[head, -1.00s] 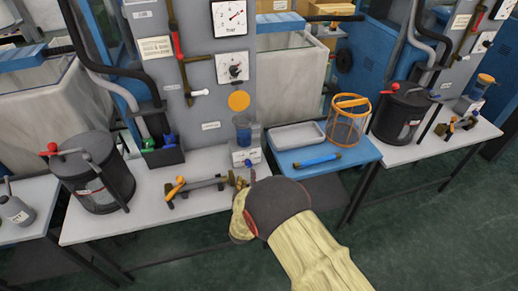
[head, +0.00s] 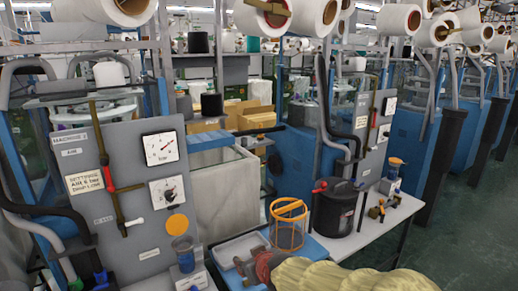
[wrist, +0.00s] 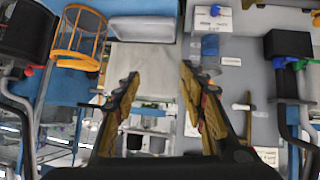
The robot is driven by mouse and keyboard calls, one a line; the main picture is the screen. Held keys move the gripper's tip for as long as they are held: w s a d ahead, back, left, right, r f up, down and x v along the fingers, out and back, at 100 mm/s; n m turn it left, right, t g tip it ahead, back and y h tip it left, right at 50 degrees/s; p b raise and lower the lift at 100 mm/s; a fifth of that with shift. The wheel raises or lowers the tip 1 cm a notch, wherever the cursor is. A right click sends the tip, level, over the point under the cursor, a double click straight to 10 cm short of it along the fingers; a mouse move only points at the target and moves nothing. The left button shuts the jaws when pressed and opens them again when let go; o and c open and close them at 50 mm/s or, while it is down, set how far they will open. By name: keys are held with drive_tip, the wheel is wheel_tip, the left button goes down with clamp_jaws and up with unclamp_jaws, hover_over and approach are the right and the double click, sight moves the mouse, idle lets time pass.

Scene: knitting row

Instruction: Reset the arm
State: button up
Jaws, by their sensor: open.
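My gripper (wrist: 160,85) is open in the wrist view, its two yellow and black fingers spread apart with nothing between them. In the head view my arm, in a yellow sleeve, enters at the bottom right, with the reddish wrist part over the blue table (head: 318,247). Whether the fingers touch anything cannot be told from the head view, where they are mostly hidden.
An orange-rimmed basket (head: 287,226) and a white tray (head: 238,250) stand on the blue table close to my arm. A black lidded pot (head: 336,208) is at right. A grey panel with gauges (head: 160,148) rises at left. Green floor (head: 455,240) is free at right.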

drive_tip(key=s+d+r+m+g+h, duration=0.1)
drive_tip(key=s+d+r, duration=0.2)
drive_tip(key=s+d, duration=0.3)
drive_tip(key=s+d+r+m+g, duration=0.1)
drive_tip(key=s+d+r, duration=0.2)
drive_tip(key=s+d, duration=0.25)
drive_tip(key=s+d+m+g+h+p, duration=0.1)
drive_tip(key=s+d+m, duration=0.1)
drive_tip(key=s+d, duration=0.3)
drive_tip(key=s+d+m+g+h+p, duration=0.1)
drive_tip(key=s+d, duration=0.4)
drive_tip(key=s, duration=0.8)
drive_tip(key=shift+s+r+m+h, duration=0.25)
drive_tip(key=shift+r+m+h, duration=0.15)
drive_tip(key=shift+m, duration=0.2)
drive_tip(key=shift+c, duration=0.5)
